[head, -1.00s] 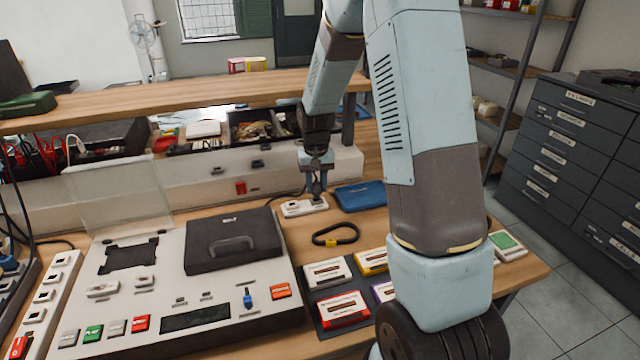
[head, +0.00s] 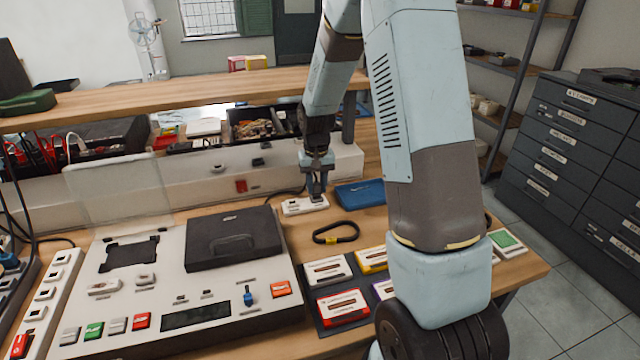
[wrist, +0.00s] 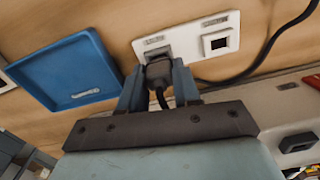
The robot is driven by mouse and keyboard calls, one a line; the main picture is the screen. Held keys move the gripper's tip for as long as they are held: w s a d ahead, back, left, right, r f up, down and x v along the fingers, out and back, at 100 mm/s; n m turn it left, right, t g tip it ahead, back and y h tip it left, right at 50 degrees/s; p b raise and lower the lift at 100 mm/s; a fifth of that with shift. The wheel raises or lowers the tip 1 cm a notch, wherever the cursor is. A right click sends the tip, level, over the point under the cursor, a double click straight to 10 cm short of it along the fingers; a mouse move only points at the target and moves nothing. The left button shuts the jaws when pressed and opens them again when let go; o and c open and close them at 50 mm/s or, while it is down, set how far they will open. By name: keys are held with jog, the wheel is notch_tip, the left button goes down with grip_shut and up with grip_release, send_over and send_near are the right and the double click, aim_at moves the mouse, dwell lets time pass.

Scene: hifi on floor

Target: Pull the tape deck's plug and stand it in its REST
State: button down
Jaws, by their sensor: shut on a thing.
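My gripper (wrist: 158,88) is shut on a black plug (wrist: 159,70), one blue finger on each side. The plug is at the left socket of a white two-socket block (wrist: 184,40) in the wrist view; whether it is fully seated or slightly lifted I cannot tell. The other socket, on the right (wrist: 220,42), is empty. The labels are too small to read. In the head view, my gripper (head: 315,192) points down at the white block (head: 292,207), and the plug is mostly hidden by the fingers.
A blue tray (head: 360,194) lies beside the block. A black cable loop (head: 336,238) and several cassettes (head: 342,305) lie nearer. A white console with a black lid (head: 235,240) fills the left. A long pale housing (head: 205,178) runs behind.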

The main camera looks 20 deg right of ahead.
jog(key=shift+f, duration=0.45)
dwell(0.6)
jog(key=c, duration=0.7)
grip_release()
jog(key=shift+w+r, duration=0.1)
jog(key=shift+r, duration=9.25)
